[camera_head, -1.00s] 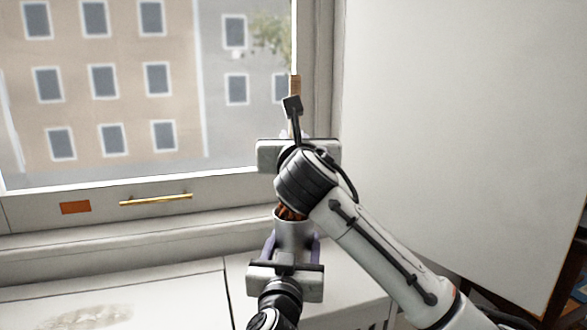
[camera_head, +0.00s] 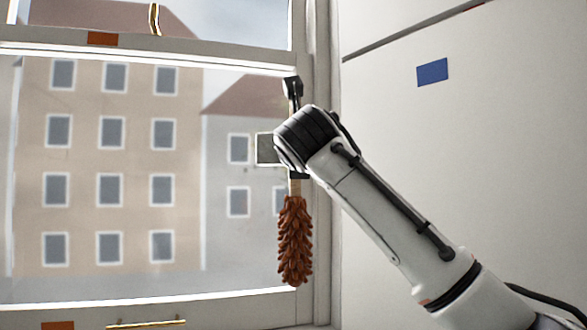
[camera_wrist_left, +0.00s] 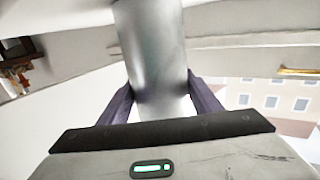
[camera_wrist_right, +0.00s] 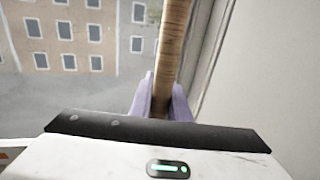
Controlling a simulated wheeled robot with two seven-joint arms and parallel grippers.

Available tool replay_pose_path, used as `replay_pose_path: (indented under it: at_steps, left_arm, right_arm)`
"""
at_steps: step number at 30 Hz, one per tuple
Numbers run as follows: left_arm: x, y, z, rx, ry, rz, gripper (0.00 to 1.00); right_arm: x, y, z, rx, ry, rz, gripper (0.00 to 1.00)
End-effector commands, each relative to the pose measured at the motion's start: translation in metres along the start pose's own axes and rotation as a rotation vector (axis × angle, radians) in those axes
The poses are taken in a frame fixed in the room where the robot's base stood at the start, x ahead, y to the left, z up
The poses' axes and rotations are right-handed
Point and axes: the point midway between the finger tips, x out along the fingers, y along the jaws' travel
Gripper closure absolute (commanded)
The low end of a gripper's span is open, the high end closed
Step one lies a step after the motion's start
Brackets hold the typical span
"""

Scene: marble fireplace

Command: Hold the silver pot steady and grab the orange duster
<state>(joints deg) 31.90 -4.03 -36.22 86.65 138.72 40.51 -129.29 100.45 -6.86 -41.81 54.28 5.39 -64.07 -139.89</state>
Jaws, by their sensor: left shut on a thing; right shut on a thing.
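The orange duster (camera_head: 295,240) hangs bristles down in the head view, below my right wrist and in front of the window. My right gripper (camera_wrist_right: 161,100) is shut on its wooden handle (camera_wrist_right: 172,45), as the right wrist view shows. The silver pot (camera_wrist_left: 153,50) shows in the left wrist view as a smooth grey cylinder. My left gripper (camera_wrist_left: 163,100) is shut on it, with a purple finger on each side. The pot and left gripper are out of the head view.
A window (camera_head: 110,160) with a brass handle (camera_head: 155,20) on its frame stands behind the duster. A pale wall panel (camera_head: 470,170) with a blue patch (camera_head: 432,72) is at the right. The space around the duster's bristles looks clear.

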Motion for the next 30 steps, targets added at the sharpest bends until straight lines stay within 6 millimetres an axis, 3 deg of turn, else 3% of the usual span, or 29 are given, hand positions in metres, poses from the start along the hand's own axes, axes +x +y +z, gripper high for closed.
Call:
replay_pose_path:
  at_steps: [5, 6, 9, 20, 25, 30]
  left_arm:
    - [0.0, 0.0, 0.001, 0.0, -0.002, 0.0, 0.67]
    - [0.0, 0.0, 0.001, 0.0, -0.002, 0.0, 0.35]
    - [0.0, 0.0, 0.001, 0.0, -0.001, 0.0, 0.2]
    - [-0.004, 0.0, 0.0, 0.001, 0.0, 0.0, 0.2]
    - [-0.027, 0.0, 0.001, 0.001, 0.0, 0.001, 0.2]
    - [-0.064, 0.0, 0.001, 0.0, -0.001, 0.002, 0.2]
  right_arm:
    - [0.0, 0.0, 0.0, 0.0, -0.001, 0.001, 1.0]
    - [0.0, 0.0, 0.0, 0.0, -0.001, 0.001, 1.0]
    - [0.0, 0.0, 0.0, 0.0, -0.001, 0.001, 1.0]
    - [0.0, 0.0, 0.0, 0.0, -0.001, 0.001, 1.0]
    - [0.0, 0.0, 0.0, 0.0, -0.001, 0.001, 1.0]
    - [0.0, 0.0, 0.0, 0.0, -0.001, 0.001, 1.0]
